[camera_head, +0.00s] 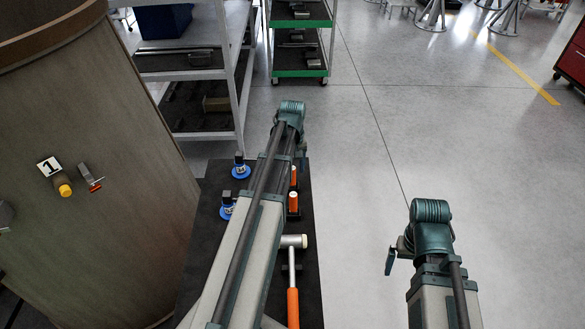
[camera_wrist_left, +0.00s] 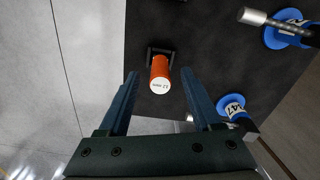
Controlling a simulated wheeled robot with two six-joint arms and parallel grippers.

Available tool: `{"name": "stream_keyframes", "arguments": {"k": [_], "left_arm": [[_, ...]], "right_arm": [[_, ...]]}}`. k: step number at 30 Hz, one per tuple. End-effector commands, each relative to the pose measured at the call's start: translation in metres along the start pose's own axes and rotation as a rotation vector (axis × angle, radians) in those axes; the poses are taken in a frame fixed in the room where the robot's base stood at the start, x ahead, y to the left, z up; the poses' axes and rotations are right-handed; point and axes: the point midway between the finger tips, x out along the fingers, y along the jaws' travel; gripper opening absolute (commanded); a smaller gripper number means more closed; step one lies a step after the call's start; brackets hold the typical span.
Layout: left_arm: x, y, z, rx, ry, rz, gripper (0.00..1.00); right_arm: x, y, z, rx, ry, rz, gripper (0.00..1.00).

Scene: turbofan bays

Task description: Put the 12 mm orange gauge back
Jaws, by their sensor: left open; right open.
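In the left wrist view an orange gauge (camera_wrist_left: 160,70) with a printed white end face stands at a small dark bracket on the dark bench top (camera_wrist_left: 215,70). The print looks like 12 mm, upside down. My left gripper (camera_wrist_left: 159,78) is open, its two fingers on either side of the gauge's end, with gaps visible. In the head view two orange pieces, a farther one (camera_head: 293,175) and a nearer one (camera_head: 293,201), show beside my left arm; I cannot tell which is this gauge. My left fingers are hidden there. My right gripper (camera_head: 391,262) is open and empty over the floor.
Blue-based pieces (camera_head: 240,171) (camera_head: 227,208) stand left of my left arm. An orange-handled hammer (camera_head: 292,305) lies nearer. A large curved casing (camera_head: 95,150) marked 1 rises at left. Shelves (camera_head: 190,75) and a green cart (camera_head: 300,73) stand behind.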

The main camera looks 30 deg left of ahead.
Motion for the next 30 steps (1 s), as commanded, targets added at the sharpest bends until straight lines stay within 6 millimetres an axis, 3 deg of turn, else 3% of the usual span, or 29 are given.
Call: {"name": "stream_keyframes", "arguments": {"k": [21, 30], "left_arm": [[-0.109, 0.000, 0.000, 0.000, 0.000, 0.000, 0.66], [-0.130, 0.000, 0.000, 0.000, 0.000, 0.000, 0.66]], "right_arm": [[-0.109, 0.010, 0.006, 0.004, 0.000, -0.001, 1.00], [-0.129, 0.012, 0.008, 0.010, 0.000, -0.003, 1.00]]}}
